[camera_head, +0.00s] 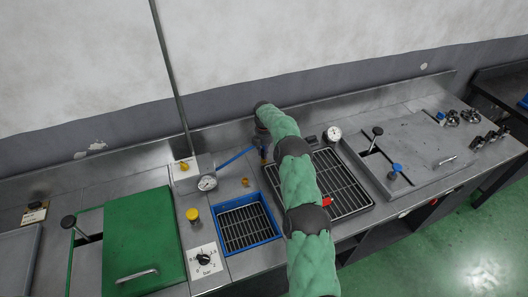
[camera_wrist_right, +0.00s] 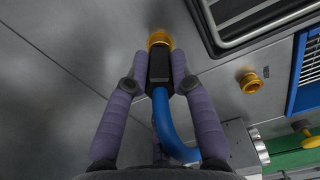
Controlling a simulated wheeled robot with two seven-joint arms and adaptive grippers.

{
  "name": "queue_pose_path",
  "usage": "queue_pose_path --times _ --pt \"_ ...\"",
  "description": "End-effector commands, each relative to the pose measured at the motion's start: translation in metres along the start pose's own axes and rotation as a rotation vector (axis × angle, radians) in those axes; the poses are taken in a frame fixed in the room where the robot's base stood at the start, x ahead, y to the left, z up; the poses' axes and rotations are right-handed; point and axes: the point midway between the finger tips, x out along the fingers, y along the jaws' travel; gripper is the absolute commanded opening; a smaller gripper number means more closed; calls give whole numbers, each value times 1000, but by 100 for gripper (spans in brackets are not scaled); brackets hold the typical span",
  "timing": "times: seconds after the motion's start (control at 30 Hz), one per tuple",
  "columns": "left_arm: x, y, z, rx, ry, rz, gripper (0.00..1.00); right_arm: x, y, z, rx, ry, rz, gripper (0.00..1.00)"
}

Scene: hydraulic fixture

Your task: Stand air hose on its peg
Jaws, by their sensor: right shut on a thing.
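The air hose is a blue tube (camera_head: 235,158) with a black end piece (camera_wrist_right: 159,68). My right gripper (camera_head: 263,138) is at the back of the bench; in the right wrist view its two purple fingers (camera_wrist_right: 158,75) are closed on the black end piece. A brass-coloured ring (camera_wrist_right: 160,39) shows right at the tip of that piece; I cannot tell whether it belongs to the hose or the bench. The blue tube curves from the end piece to a grey block (camera_wrist_right: 240,145). A separate brass fitting (camera_wrist_right: 249,82) stands on the bench, also in the head view (camera_head: 246,182). My left gripper is not in view.
A thin vertical rod (camera_head: 172,80) rises behind.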

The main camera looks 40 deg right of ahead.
Motion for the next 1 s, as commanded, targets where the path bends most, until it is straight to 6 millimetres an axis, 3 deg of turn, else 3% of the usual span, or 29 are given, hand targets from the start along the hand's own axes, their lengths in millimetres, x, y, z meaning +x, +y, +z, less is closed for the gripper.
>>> queue_pose_path --times 1.0 --pt "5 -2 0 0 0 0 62 8 0 0 0 0 1 0"
